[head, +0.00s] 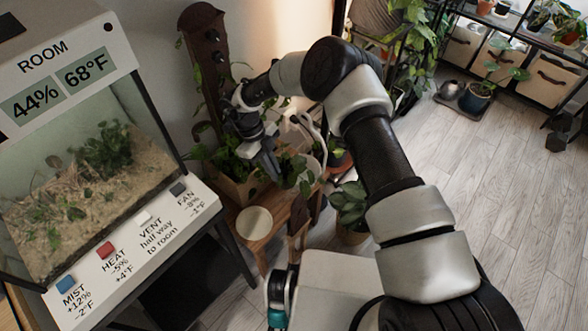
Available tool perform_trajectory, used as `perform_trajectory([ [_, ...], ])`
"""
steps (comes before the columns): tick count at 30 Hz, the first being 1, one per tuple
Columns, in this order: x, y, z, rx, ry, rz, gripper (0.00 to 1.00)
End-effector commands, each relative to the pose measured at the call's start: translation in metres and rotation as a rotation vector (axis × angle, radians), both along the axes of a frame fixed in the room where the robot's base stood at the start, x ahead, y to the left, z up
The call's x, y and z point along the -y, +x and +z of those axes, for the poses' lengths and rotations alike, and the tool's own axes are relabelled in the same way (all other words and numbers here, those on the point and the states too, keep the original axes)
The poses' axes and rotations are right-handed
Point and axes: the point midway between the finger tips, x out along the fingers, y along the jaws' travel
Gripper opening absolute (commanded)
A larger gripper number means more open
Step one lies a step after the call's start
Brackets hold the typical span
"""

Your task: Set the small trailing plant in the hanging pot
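My gripper (268,158) points down over a small wooden stand beside the wall, among green leaves. Its fingertips are small and partly lost against the foliage, so I cannot tell whether they are apart or closed on anything. A small trailing plant (292,170) with dark green leaves shows just right of the fingers. Directly behind it is a white, rounded pot with curved white straps (313,130), which looks like the hanging pot. Leaves and my gripper hide part of it. I cannot tell whether the plant is inside the pot or in front of it.
A wooden stand (262,228) carries a pale round saucer (254,223) and a leafy planter box (236,188). A tall dark wooden board (205,62) rises behind. A terrarium (85,165) with a control panel fills the left.

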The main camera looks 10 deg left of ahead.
Motion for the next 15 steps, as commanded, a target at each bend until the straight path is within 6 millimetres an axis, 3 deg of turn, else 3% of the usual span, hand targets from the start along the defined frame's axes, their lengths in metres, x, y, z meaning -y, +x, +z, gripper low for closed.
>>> perform_trajectory([
  [3, 0.017, 0.029, -0.002, 0.003, 0.000, -0.005, 0.00],
  [9, 0.040, 0.069, -0.002, 0.003, 0.000, -0.003, 0.00],
  [11, 0.046, 0.078, -0.002, 0.002, -0.001, -0.002, 0.00],
  [15, 0.044, 0.075, -0.020, -0.001, -0.001, 0.002, 0.00],
])
